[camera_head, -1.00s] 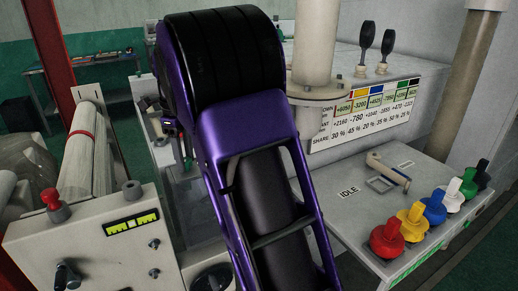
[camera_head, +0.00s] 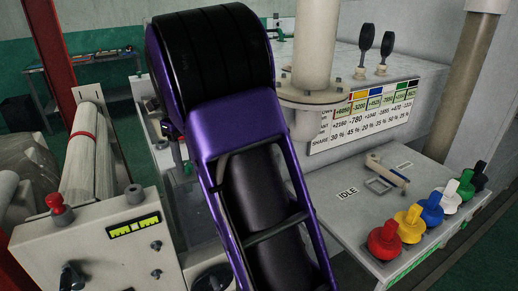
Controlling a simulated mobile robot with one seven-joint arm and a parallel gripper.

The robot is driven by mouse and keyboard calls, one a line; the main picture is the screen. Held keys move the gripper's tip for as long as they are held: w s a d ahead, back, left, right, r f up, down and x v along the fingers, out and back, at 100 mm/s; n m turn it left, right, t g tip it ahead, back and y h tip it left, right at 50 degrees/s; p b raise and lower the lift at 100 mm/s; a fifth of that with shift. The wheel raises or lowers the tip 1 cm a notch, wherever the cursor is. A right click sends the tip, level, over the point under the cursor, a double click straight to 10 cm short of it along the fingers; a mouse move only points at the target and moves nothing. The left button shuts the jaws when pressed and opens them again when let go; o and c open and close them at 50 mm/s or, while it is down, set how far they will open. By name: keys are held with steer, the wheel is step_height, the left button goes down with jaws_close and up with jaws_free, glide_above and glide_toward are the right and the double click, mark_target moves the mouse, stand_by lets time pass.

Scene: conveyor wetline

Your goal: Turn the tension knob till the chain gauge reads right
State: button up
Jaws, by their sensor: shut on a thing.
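A green-yellow gauge window (camera_head: 134,226) with dark marks sits on the pale panel (camera_head: 40,245) at the lower left; its marks are too small to read. The panel also bears a dark knob (camera_head: 70,276) at its lower left and small knobs (camera_head: 156,245) at its right. I cannot tell which of these is the tension knob. My purple and black arm fills the middle of the view. It hides my gripper and whatever the gripper holds.
A red button (camera_head: 58,203) tops the left panel. At right, a grey console (camera_head: 340,225) marked IDLE carries several coloured knobs (camera_head: 384,240) and a beige lever (camera_head: 387,170). A number board (camera_head: 365,115) stands behind it. A beige roll (camera_head: 90,150) is at far left.

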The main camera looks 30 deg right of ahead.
steer(key=shift+m+p, duration=0.75)
steer(key=shift+m, duration=0.25)
steer(key=o, duration=0.9)
step_height(320, 180, up, 2)
steer(key=shift+r+p, duration=0.1)
steer(key=shift+p, duration=0.4)
steer(key=shift+r, duration=1.9)
